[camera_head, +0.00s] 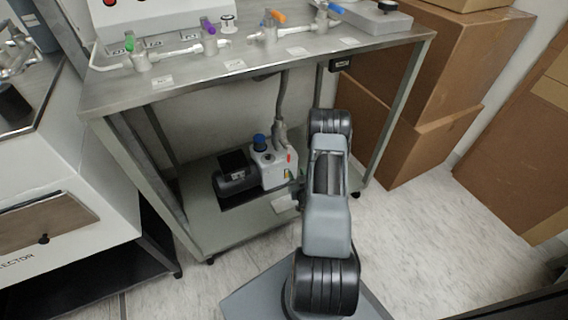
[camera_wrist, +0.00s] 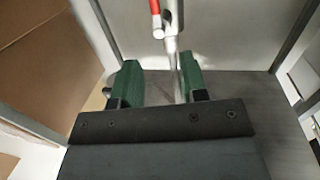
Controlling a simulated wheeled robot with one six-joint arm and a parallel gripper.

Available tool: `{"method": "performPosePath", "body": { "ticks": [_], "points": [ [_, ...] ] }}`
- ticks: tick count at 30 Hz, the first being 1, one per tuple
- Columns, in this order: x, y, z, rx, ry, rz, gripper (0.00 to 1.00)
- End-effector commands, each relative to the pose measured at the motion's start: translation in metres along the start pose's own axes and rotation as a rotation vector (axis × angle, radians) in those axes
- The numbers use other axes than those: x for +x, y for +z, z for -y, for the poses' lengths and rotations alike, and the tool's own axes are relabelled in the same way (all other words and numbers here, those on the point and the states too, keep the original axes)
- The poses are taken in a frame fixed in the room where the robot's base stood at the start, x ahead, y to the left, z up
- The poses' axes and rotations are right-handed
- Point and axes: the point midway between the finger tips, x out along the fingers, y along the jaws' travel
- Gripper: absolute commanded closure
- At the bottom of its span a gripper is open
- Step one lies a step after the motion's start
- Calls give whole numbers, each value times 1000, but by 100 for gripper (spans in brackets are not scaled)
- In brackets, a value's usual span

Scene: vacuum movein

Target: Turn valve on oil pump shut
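The oil pump (camera_head: 272,165) stands on the lower shelf of the metal cart, with a dark motor (camera_head: 236,176) at its left and a blue cap on top. In the wrist view the red handle (camera_wrist: 155,8) and a silver metal fitting (camera_wrist: 170,30) are at the top centre, beyond my fingertips. My gripper (camera_wrist: 159,75) has its two green fingers apart, with nothing clearly held between them. In the head view my gripper (camera_head: 298,180) is beside the pump's right side, partly hidden by my arm.
The cart's tabletop (camera_head: 220,75) overhangs the pump, with several coloured valves on it. A hose (camera_head: 281,100) rises from the pump. A cart leg (camera_head: 395,115) stands right of my arm. Cardboard boxes (camera_head: 415,140) are stacked at right; floor is clear before them.

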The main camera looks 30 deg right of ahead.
Motion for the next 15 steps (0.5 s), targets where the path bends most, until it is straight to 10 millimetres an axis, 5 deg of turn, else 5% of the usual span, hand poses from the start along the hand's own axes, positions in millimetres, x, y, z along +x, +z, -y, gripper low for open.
{"method": "performPosePath", "body": {
  "ticks": [1, 7, 15],
  "points": [
    [-5, 18, -2, 10, 8, -19, 60],
    [-7, 30, -1, 25, 15, -69, 60],
    [39, 27, 1, 24, 10, -77, 60]
  ]
}}
